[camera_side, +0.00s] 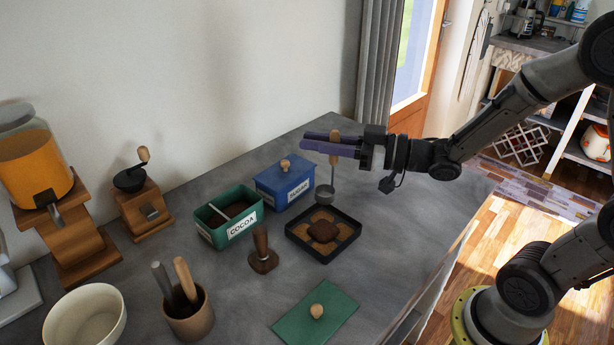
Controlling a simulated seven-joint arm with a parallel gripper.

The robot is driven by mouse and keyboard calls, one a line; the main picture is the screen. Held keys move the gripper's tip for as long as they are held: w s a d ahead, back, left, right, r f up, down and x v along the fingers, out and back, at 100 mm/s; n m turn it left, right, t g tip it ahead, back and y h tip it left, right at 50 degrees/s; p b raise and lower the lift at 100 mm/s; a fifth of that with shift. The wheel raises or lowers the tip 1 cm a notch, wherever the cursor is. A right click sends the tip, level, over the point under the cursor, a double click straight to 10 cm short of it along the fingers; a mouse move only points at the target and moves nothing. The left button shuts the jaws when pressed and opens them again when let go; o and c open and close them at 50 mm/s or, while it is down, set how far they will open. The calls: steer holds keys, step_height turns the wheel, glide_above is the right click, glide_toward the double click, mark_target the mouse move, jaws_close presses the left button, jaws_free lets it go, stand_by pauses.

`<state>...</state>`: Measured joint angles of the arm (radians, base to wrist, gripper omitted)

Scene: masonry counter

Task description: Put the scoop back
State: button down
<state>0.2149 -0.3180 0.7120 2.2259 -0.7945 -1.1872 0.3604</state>
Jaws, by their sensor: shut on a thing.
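My gripper (332,144) is shut on the wooden handle of the scoop (326,194). The scoop hangs upright with its metal bowl down, above the back edge of a black tray (341,250). A brown heap (323,231) lies in the middle of the tray. The green cocoa box (229,214) stands open to the left, with brown powder inside. Its green lid (316,313) with a wooden knob lies on the counter in front. The blue sugar box (285,184) behind is closed by its lid. Whether the scoop bowl holds anything cannot be told.
A wooden tamper on a stand (263,253) is left of the tray. The counter right of the tray is clear.

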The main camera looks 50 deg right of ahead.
steer(key=w+d+r+m+t+h, duration=0.1)
steer(key=w+d+m+t+h, duration=0.1)
steer(key=w+d+m+h, duration=0.15)
steer(key=s+a+r+n+g+y, duration=0.1)
steer(key=s+a+n, duration=0.15)
steer(key=a, duration=0.75)
steer(key=s+a+r+n+g+y, duration=0.15)
steer(key=s+a, duration=0.25)
steer(key=a, duration=0.6)
steer(key=w+a+f, duration=0.3)
steer(key=w+f, duration=0.3)
steer(key=w+a+f, duration=0.4)
steer(key=w+f, duration=0.2)
steer(key=f, duration=0.1)
steer(key=shift+a+f+m+t, duration=0.15)
steer(key=shift+a+m+t, duration=0.2)
steer(key=shift+m, duration=0.1)
steer(key=shift+f, duration=0.25)
